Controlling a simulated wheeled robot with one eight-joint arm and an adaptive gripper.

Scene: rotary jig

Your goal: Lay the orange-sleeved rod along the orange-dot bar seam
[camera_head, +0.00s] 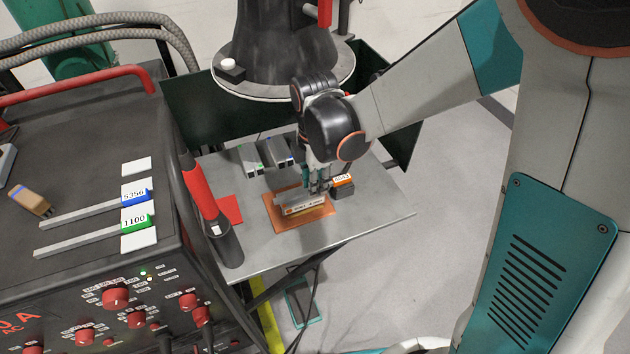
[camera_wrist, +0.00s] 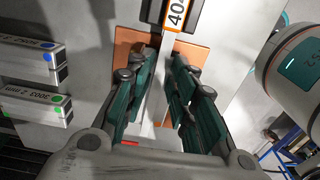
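The orange-sleeved rod shows its orange label, reading about "404", on its sleeve (camera_head: 342,181); the sleeve (camera_wrist: 176,15) is also at the top of the wrist view, beside a dark block. Its thin grey length seems to run from the sleeve between my fingers, along the orange-marked bar (camera_head: 302,209). Whether it touches the seam is hidden by my fingers. The bar lies on a copper-coloured plate (camera_head: 275,222). My gripper (camera_head: 319,187) points down over the bar's right end. In the wrist view its teal fingers (camera_wrist: 166,75) look parted around the thin length.
A green-dot bar (camera_head: 249,160) and a blue-dot bar (camera_head: 276,153) sit behind on the grey table (camera_head: 375,212). Blue-sleeved (camera_head: 135,197) and green-sleeved (camera_head: 135,223) rods lie on the welder at left. A red-and-black post (camera_head: 222,236) stands at the table's left edge.

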